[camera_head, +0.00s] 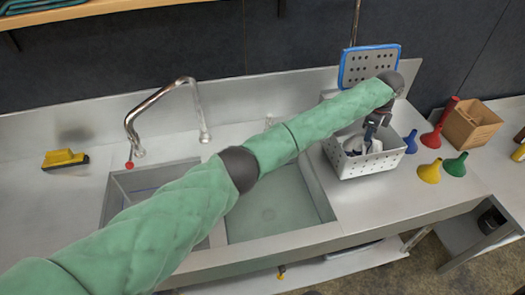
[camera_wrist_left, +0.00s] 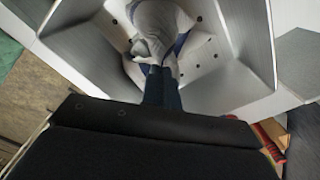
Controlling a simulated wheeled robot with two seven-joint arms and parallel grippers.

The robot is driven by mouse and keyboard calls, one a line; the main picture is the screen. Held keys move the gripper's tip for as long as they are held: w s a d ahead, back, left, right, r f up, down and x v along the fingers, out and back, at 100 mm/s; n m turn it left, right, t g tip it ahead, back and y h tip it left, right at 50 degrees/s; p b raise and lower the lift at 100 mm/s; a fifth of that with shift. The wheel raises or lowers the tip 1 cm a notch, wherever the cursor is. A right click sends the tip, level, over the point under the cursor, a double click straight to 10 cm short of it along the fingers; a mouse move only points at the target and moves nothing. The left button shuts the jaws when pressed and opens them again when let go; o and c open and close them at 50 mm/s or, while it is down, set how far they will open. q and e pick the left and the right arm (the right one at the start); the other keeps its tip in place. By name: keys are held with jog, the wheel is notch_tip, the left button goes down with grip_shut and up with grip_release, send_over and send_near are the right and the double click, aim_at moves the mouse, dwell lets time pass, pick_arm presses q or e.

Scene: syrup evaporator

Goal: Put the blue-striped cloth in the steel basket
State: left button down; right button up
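The steel basket (camera_head: 372,166), pale with small holes, stands on the counter right of the sink. The cloth (camera_head: 354,146), whitish with blue parts, is inside it; its stripes are hard to make out. My left gripper (camera_head: 371,130) reaches down into the basket from above. In the left wrist view, the left gripper's fingers (camera_wrist_left: 161,75) are close together, with the pale, bunched cloth (camera_wrist_left: 160,25) at their tips. The perforated basket (camera_wrist_left: 250,40) surrounds them there. The fingers and cloth appear to be in contact. My right gripper is not in view.
Coloured funnels (camera_head: 430,172) and a wooden box (camera_head: 471,124) stand right of the basket. A blue-rimmed perforated panel (camera_head: 368,66) stands behind it. The sink (camera_head: 275,206) with its tap (camera_head: 160,95) lies beneath my left arm. A yellow brush (camera_head: 64,159) lies at the far left.

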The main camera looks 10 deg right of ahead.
pick_arm(q)
jog(key=shift+w+f+b, duration=0.1)
jog(key=shift+f+b, duration=0.75)
jog(key=shift+f, duration=1.6)
jog(key=shift+c, duration=1.4)
grip_release()
jog(key=shift+r, duration=0.1)
jog(key=shift+r+p, duration=1.7)
jog(key=shift+r, duration=0.95)
